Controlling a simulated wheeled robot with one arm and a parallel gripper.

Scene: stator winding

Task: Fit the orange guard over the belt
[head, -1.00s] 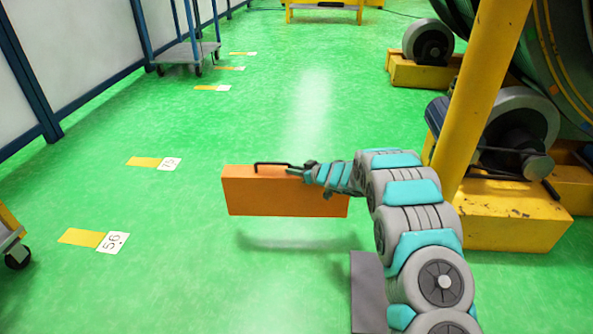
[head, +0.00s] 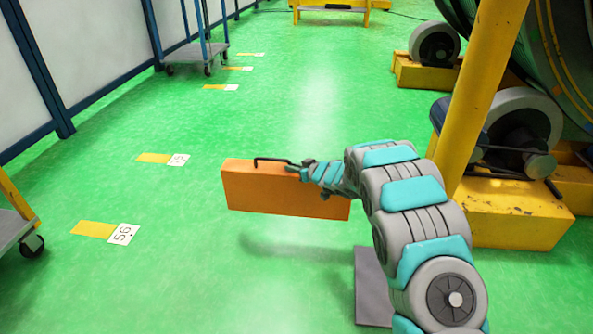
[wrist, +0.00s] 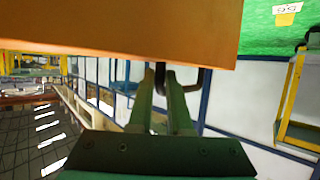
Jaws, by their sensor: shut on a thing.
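The orange guard (head: 275,188) is a long box-like piece with a black handle (head: 272,160) on top. It hangs above the green floor in the middle of the head view, its shadow below it. My gripper (head: 303,171) is shut on the handle near its right end. In the wrist view the guard (wrist: 130,25) fills the top, and the fingers (wrist: 162,82) meet the dark handle under it. The drive with its wheel (head: 525,120) and motor stands at the right, apart from the guard. I cannot make out the belt clearly there.
A yellow post (head: 487,85) stands between my arm and the drive, close to my arm. A yellow base block (head: 515,215) lies at its foot. A second wheel (head: 435,43) is farther back. Trolleys (head: 195,50) stand at the left. The floor ahead is clear.

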